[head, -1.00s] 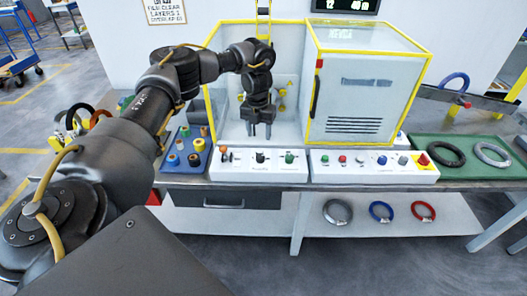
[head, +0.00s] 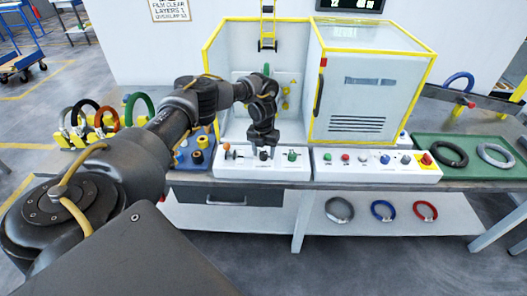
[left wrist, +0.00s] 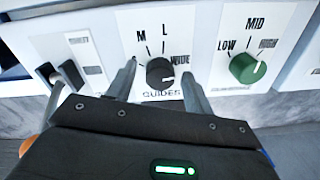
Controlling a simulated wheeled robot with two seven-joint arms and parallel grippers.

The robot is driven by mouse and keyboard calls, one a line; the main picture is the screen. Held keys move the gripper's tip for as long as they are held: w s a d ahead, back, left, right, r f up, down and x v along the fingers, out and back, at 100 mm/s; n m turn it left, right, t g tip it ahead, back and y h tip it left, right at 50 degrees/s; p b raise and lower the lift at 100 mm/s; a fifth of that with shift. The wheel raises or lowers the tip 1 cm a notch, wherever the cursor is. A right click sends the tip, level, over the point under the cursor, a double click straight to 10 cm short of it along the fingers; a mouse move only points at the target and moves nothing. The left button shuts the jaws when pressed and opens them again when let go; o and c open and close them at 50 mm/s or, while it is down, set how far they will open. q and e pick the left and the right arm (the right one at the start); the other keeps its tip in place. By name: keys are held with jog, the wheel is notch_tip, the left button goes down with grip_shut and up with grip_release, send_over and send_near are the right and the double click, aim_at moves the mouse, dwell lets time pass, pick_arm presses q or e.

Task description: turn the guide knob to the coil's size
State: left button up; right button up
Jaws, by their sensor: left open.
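The black guide knob (left wrist: 160,71) sits on a white panel marked M, L and WIDE, with a label below that reads about "GUIDES". Its white pointer seems to face right, toward WIDE, but it is small. My left gripper (left wrist: 161,90) is open, one finger on each side of the knob. I cannot tell whether the fingers touch it. In the head view my left gripper (head: 263,146) hangs down over the knob (head: 264,155) on the front control panel. A dark coil (head: 450,153) and a grey coil (head: 495,155) lie on a green tray (head: 470,174). My right gripper is not in view.
The yellow-framed cabinet (head: 370,80) stands behind. A second button panel (head: 375,170) is to the right.

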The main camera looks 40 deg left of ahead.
pick_arm(q)
jog(key=c, duration=1)
jog(key=shift+r, duration=0.1)
